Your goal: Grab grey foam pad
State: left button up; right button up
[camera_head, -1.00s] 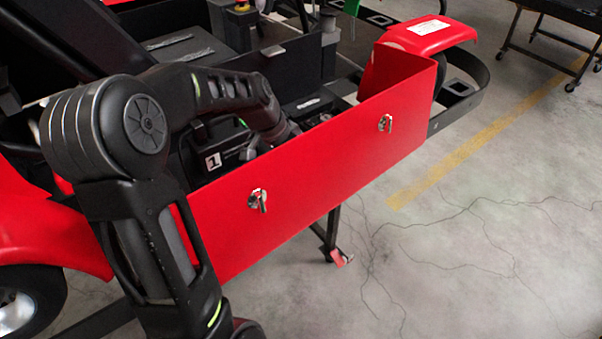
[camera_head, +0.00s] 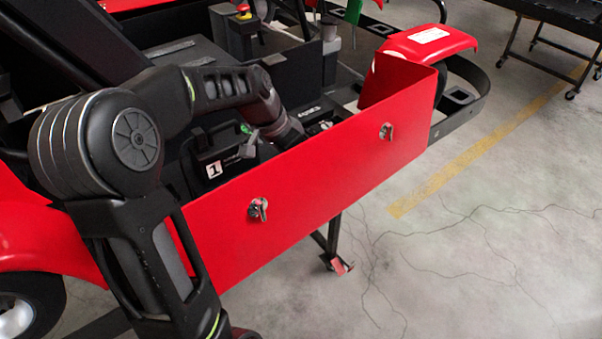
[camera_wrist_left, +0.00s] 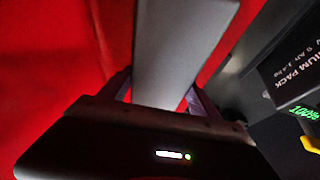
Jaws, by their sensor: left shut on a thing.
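The grey foam pad (camera_wrist_left: 178,50) is a flat, long grey piece in the left wrist view. It stands out from between the two fingers of my left gripper (camera_wrist_left: 160,92), which is shut on it. A red surface lies behind the pad. In the head view my left arm reaches over the red side panel (camera_head: 300,190) into the kart. The gripper and the pad are hidden there behind the panel and the arm. My right gripper is not in view.
A black battery pack (camera_wrist_left: 295,65) with a lit green readout is close on the right in the wrist view. A box marked 1 (camera_head: 214,166) sits behind the panel. Silver latches (camera_head: 258,208) stick out of the panel.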

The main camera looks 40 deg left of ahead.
pick_arm(q)
notch_tip(320, 180, up, 15)
dwell(0.8)
